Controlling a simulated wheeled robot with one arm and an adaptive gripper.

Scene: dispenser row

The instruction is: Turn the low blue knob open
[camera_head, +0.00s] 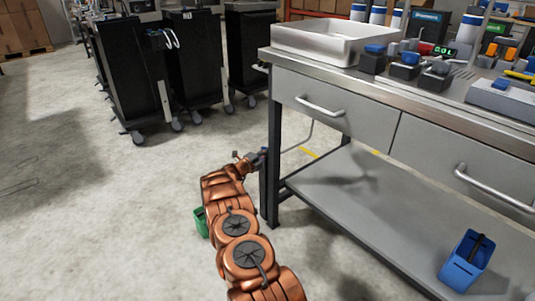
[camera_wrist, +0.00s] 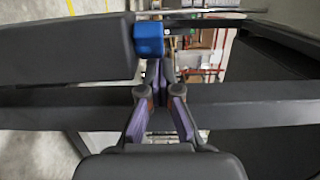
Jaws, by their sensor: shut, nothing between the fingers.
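In the wrist view a blue faceted piece (camera_wrist: 148,38), which looks like the low blue knob, sits at the right end of a dark grey block. My gripper (camera_wrist: 158,74) has its purple-grey fingers shut and empty, below the blue piece in the picture. I see no clear contact between them, and the depth gap is hard to judge. In the head view my copper arm reaches low to the front left leg (camera_head: 272,185) of the bench. My gripper is small and partly hidden there, and the knob cannot be made out clearly.
A green container (camera_head: 201,222) is beside my arm. Black carts (camera_head: 140,70) stand behind; the floor at left is clear.

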